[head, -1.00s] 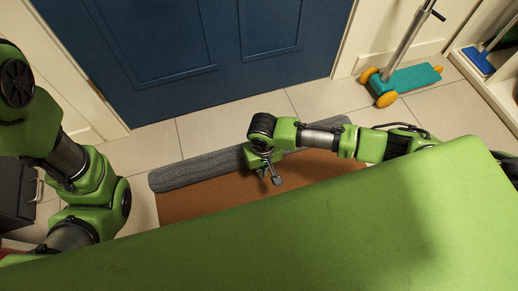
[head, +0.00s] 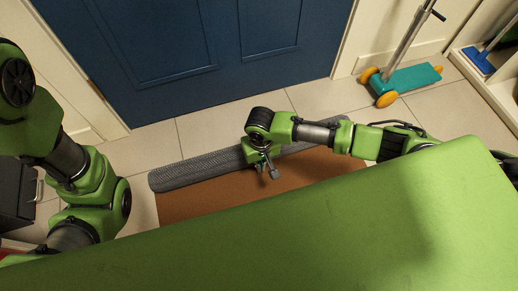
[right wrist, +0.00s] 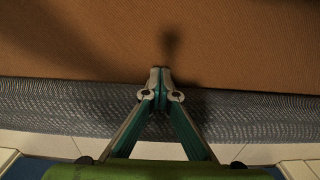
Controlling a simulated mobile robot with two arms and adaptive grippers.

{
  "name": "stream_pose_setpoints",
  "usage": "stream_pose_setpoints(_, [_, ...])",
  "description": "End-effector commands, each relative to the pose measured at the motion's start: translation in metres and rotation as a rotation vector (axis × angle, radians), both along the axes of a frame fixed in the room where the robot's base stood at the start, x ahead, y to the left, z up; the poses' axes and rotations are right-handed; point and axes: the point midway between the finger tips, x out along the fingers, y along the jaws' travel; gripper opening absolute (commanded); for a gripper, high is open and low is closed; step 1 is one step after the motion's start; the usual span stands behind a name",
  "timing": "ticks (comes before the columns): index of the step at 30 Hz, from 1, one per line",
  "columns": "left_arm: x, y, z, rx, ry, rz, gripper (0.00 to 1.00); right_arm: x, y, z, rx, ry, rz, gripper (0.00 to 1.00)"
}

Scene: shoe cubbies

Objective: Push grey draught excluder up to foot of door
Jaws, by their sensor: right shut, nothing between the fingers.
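The grey draught excluder (head: 195,172) is a long woven roll. It lies along the door-side edge of a brown mat (head: 205,202), with a strip of tile between it and the blue door (head: 200,45). My right gripper (head: 272,172) is shut and empty at the middle of the roll, on its mat side, and hides part of it. In the right wrist view its closed fingertips (right wrist: 160,72) show at the mat-side edge of the excluder (right wrist: 60,105). I cannot tell whether they touch it. My left arm shows at the left, its gripper out of view.
A teal scooter (head: 408,79) with orange wheels stands on the tiles right of the door. A shelf unit with a blue brush (head: 480,62) is at the far right. A dark cabinet (head: 18,190) is at the left. The tiles between roll and door look clear.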

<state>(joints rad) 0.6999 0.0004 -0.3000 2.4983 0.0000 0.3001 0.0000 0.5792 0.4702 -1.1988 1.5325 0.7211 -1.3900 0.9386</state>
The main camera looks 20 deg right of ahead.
Motion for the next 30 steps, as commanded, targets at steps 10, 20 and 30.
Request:
stream_pose_setpoints(10, [-0.002, 0.001, -0.003, -0.001, -0.003, -0.001, 0.66, 0.022, 0.001, 0.0, 0.001, -0.002, -0.001, 0.0])
stream_pose_setpoints(20, [-0.002, 0.001, -0.006, -0.001, -0.003, -0.001, 0.66, 0.043, 0.002, 0.0, 0.001, -0.004, -0.001, 0.0])
stream_pose_setpoints(30, [-0.002, 0.0, -0.011, -0.001, -0.003, -0.001, 0.66, 0.063, 0.003, 0.0, 0.001, -0.004, -0.001, 0.0])
